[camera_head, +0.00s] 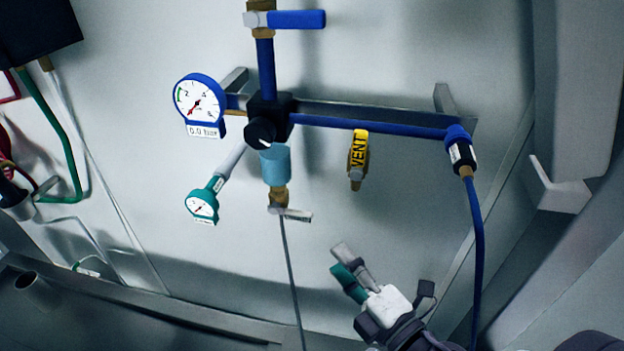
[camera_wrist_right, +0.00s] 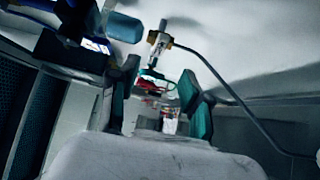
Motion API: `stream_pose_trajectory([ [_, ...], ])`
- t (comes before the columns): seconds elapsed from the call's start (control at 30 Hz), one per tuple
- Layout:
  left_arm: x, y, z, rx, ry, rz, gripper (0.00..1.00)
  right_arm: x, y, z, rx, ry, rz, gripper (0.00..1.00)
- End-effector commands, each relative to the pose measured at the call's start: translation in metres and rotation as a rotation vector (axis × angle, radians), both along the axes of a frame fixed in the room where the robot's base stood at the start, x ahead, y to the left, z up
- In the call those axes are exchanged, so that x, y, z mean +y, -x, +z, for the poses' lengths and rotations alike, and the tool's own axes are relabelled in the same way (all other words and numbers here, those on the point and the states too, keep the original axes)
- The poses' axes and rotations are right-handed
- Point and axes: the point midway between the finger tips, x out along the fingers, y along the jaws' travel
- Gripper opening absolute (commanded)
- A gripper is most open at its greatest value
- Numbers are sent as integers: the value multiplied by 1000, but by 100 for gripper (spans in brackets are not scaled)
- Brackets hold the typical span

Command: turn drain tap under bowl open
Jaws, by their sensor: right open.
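The light-blue bowl (camera_head: 276,166) hangs under the black regulator body on the wall. Below it sits the brass drain tap (camera_head: 279,196) with a small grey lever (camera_head: 291,213) pointing right, and a thin grey tube runs down from it. In the right wrist view the bowl (camera_wrist_right: 123,27) and the brass tap (camera_wrist_right: 160,39) show at the top, beyond the fingers. My right gripper (camera_head: 341,260) is open and empty, below and to the right of the tap, not touching it. It also shows in the right wrist view (camera_wrist_right: 160,95). My left gripper is not in view.
A round blue gauge (camera_head: 199,100) and a teal gauge (camera_head: 203,204) are left of the bowl. A yellow VENT valve (camera_head: 358,158) hangs to the right. A blue hose (camera_head: 478,250) runs down at the right. The wall between tap and gripper is clear.

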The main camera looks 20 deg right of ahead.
Motion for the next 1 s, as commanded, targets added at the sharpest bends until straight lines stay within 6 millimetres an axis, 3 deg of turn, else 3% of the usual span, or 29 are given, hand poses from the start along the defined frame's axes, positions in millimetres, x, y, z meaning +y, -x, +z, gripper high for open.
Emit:
stream_pose_trajectory([
  [0.27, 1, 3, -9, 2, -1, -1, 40, -2, -12, -2, 12, -30, -21, 48],
  [0.93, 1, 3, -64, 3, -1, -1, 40, 12, -82, -4, 13, -21, -19, 48],
  [1.0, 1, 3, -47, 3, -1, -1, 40, 14, -96, 4, 18, -22, -22, 48],
])
